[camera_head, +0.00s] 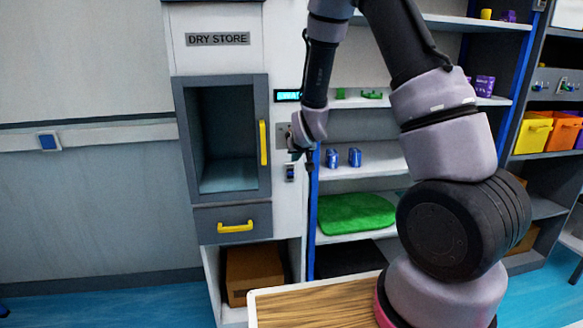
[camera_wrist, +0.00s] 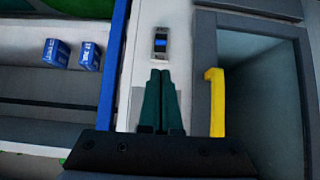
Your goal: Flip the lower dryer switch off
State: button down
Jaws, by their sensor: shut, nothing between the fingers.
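The lower dryer switch (camera_head: 290,173) is a small dark plate with a blue rocker on the white panel right of the dry store cabinet. It also shows in the wrist view (camera_wrist: 161,43), just beyond my fingertips. My gripper (camera_head: 296,156) is just above the switch in the head view, pointing at the panel. In the wrist view my gripper (camera_wrist: 161,73) has its dark green fingers together and empty. I cannot tell whether the fingertips touch the panel. A grey plate (camera_head: 282,131) higher on the panel is partly hidden by my arm.
The dry store's grey door frame with a yellow handle (camera_head: 263,143) stands close left of the switch, and shows right of my fingers in the wrist view (camera_wrist: 216,102). A lit display (camera_head: 287,96) is above.

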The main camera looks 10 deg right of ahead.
aim_at(291, 173)
jog(key=x, duration=1)
